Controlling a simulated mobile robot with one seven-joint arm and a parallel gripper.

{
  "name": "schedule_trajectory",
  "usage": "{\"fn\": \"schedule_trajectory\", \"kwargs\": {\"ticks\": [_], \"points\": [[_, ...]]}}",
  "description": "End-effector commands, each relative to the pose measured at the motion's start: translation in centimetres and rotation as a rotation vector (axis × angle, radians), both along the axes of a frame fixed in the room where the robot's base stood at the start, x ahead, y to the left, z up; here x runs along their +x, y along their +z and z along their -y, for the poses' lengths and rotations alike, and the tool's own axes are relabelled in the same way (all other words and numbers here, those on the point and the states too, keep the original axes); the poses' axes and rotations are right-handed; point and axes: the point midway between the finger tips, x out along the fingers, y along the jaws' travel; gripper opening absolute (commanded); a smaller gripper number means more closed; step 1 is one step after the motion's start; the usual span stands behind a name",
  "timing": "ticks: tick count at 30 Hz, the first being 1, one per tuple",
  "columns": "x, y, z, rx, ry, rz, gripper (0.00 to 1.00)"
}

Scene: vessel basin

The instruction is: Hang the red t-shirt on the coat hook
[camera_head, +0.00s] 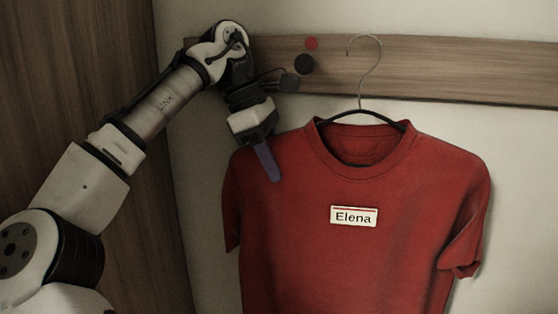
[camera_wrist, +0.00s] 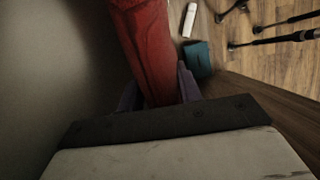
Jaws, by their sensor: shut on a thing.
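The red t-shirt (camera_head: 361,250) with an "Elena" label hangs upright on a wire hanger (camera_head: 378,62). The hanger's open hook is in front of the wooden rail, right of a dark round knob (camera_head: 304,64) and a red one (camera_head: 311,43). I see no knob inside the hook's curve. My gripper (camera_head: 268,162) is at the shirt's left shoulder, one purple finger in front of the cloth. In the wrist view the red cloth (camera_wrist: 150,45) runs between both purple fingers, and my gripper (camera_wrist: 158,88) is shut on it. Which knob is the coat hook I cannot tell.
The wooden rail (camera_head: 460,75) crosses the pale wall behind the hanger. A brown wooden panel (camera_head: 150,215) stands at the left, close to my arm. In the wrist view, a white item (camera_wrist: 190,20), a teal box (camera_wrist: 197,59) and black poles (camera_wrist: 285,30) are on the wooden floor below.

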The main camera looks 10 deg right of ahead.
Motion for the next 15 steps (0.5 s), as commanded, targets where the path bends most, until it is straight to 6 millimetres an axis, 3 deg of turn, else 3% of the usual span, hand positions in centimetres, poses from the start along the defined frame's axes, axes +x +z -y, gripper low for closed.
{"fn": "schedule_trajectory", "kwargs": {"ticks": [15], "points": [[1.6,0.1,-3.9,-0.001,0.003,-0.002,0.0]]}}
